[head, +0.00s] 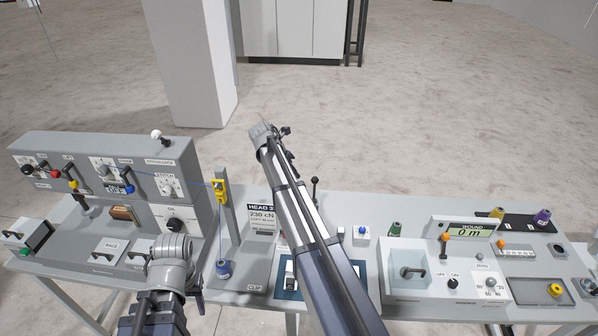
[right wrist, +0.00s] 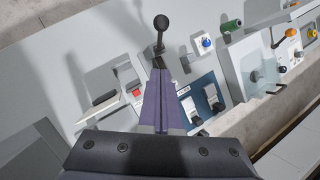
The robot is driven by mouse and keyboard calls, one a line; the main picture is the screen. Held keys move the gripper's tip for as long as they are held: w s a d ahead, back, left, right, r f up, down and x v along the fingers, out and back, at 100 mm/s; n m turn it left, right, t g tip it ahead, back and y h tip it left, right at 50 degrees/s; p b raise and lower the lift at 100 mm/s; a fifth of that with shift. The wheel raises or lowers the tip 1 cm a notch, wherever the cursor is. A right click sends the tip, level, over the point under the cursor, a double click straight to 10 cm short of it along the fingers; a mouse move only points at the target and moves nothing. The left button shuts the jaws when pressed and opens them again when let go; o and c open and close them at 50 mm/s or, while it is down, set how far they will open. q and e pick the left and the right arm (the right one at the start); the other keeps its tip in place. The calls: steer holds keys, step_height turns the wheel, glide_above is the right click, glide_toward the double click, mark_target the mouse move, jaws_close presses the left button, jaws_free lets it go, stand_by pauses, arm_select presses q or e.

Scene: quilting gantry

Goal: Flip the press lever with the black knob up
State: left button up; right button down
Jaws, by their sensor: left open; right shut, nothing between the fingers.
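The press lever with the black knob (head: 314,181) stands up behind my right arm in the head view, and its lower part is hidden. In the right wrist view its knob (right wrist: 161,22) is at the top, with the dark shaft running down to a pivot just beyond the fingertips. My right gripper (right wrist: 160,78) is shut and empty, its tips close in front of the lever base; I cannot tell whether they touch. In the head view the right gripper is hidden under my arm.
A blue plate with toggle switches (right wrist: 210,103) lies right of the fingers. A white box with a blue button (head: 362,234) and a green spool (head: 394,229) stand to the right. A post with yellow guide (head: 220,190) stands left.

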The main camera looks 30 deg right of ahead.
steer(key=shift+p+v, duration=0.6)
steer(key=shift+v, duration=0.45)
steer(key=shift+f, duration=0.1)
steer(key=s+a+f+m+y+b, duration=0.2)
steer(key=s+a+f+m+b, duration=0.7)
steer(key=s+a, duration=0.6)
steer(key=s+a+f+m+y+b, duration=0.2)
steer(key=s+a+f+m+b, duration=0.8)
steer(key=s+a, duration=0.4)
step_height(320, 180, down, 3)
steer(key=s+m, duration=0.1)
steer(key=s, duration=0.1)
steer(key=shift+s+a+r, duration=0.15)
steer(key=shift+s+a, duration=0.2)
